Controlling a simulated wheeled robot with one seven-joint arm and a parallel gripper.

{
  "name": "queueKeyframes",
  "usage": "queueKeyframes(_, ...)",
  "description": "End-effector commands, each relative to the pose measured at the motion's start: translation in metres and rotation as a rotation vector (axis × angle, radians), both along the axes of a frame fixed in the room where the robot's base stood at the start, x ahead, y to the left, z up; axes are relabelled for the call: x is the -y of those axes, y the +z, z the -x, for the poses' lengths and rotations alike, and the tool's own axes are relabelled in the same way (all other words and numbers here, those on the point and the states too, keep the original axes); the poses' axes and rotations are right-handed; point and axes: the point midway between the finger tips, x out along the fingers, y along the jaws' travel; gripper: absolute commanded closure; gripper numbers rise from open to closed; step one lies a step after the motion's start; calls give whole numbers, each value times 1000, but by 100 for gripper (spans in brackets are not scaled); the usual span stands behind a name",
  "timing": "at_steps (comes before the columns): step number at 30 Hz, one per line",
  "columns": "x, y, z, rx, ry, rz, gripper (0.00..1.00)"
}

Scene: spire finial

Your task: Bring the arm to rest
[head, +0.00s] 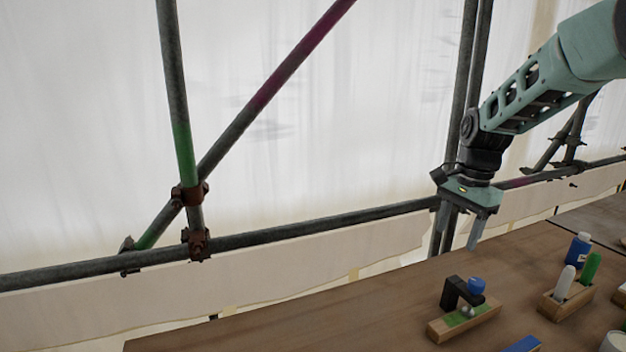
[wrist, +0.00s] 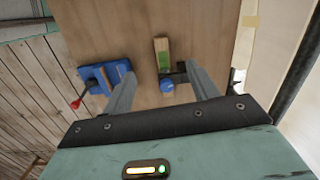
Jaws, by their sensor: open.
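My gripper (head: 461,232) hangs from my green arm at the right of the head view, pointing down above the far edge of the wooden bench. In the wrist view my gripper (wrist: 163,85) shows two grey fingers spread apart with nothing between them. Past the fingers lies a wooden block with a green patch (wrist: 162,53), a black bracket and a blue knob (wrist: 167,86). The same block (head: 463,322) sits on the bench in the head view, below and in front of my gripper, not touching it.
The bench (head: 330,325) also holds a blue bottle (head: 579,249), a wooden holder (head: 566,304) with white and green items, and a white cup (head: 613,342). A blue device with a red-tipped lever (wrist: 103,77) shows in the wrist view. Scaffold poles (head: 300,232) run behind the bench.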

Motion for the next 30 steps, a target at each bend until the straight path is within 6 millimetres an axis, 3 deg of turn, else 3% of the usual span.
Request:
queueKeyframes(1,-35,4,24,9,147,-20,41)
queueKeyframes(3,-74,6,57,26,351,-39,41)
queueKeyframes(5,-104,7,89,41,531,-50,41)
queueKeyframes(9,-158,5,175,80,968,-53,41)
queueKeyframes(12,-177,-2,236,103,1269,-38,41)
queueKeyframes(16,-181,-13,298,119,1580,-7,41)
queueKeyframes(18,-179,-18,318,125,1693,10,41)
queueKeyframes(21,-176,-22,334,128,1785,24,41)
queueKeyframes(30,-175,-22,336,129,1798,26,41)
